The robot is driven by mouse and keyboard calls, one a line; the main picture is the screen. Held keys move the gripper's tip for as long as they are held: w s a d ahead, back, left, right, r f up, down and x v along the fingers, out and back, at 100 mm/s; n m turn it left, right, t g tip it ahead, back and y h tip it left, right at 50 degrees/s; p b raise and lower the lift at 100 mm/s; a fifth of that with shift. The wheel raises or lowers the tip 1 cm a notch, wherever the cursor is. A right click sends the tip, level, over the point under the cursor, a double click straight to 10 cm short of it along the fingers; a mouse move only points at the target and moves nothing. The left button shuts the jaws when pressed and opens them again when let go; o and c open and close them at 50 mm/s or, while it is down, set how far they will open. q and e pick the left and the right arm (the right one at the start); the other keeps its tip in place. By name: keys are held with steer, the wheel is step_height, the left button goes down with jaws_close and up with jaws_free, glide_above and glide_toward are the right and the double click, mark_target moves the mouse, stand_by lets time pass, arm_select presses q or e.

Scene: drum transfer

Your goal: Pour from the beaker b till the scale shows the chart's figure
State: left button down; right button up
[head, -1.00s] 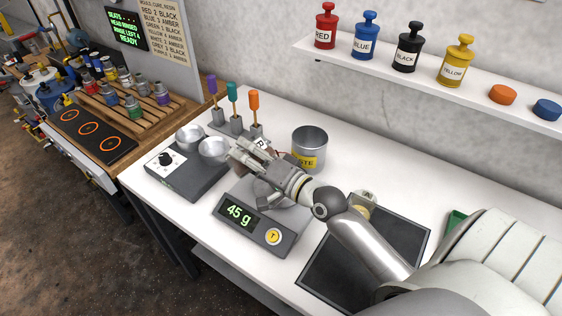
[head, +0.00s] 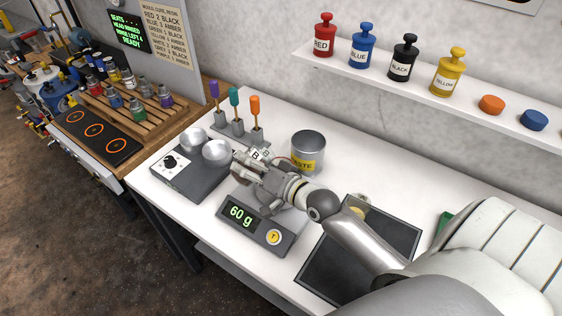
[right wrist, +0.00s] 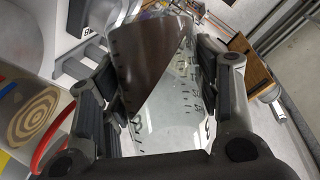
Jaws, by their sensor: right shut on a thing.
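My right gripper (head: 256,174) is shut on the clear beaker b (right wrist: 172,112), above the back of the scale (head: 262,242). The right wrist view shows the beaker between the fingers, with dark marks on its wall and dark brown liquid slanting across it, so it is tilted. In the head view the gripper hides most of it; a white tag with a B (head: 257,154) shows beyond the fingers. A chart (head: 166,36) with small lines of colour names hangs at the back left. My left gripper is out of view.
The waste pot (head: 308,153) stands just behind the gripper. A grey unit with two round bowls (head: 184,175) is left of the scale. A stand with coloured-handled tools (head: 237,128) is behind. A dark mat (head: 335,270) lies right, under my arm.

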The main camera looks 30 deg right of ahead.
steer(key=shift+r+p, duration=0.15)
steer(key=shift+p, duration=0.45)
steer(key=shift+a+f+n+g+h+p, duration=0.1)
steer(key=shift+f+n+g+h+p, duration=0.2)
steer(key=shift+n+p, duration=0.45)
steer(key=shift+w+a+f+n+h+p, duration=0.1)
steer(key=shift+a+f+n+h+p, duration=0.35)
steer(key=shift+p, duration=0.8)
steer(key=f+n, duration=0.1)
steer(key=f, duration=0.1)
steer(key=a+f+h+b, duration=0.1)
steer(key=f, duration=0.1)
steer(key=a+f+n+g, duration=0.1)
steer(key=f, duration=0.1)
steer(key=shift+w+n, duration=0.2)
steer(key=shift+n, duration=0.1)
steer(key=shift+a+n+h, duration=0.15)
steer(key=shift+n+h, duration=0.25)
steer(key=shift+h, duration=0.05)
steer(key=shift+a+f+n, duration=0.25)
steer(key=shift+n, duration=0.15)
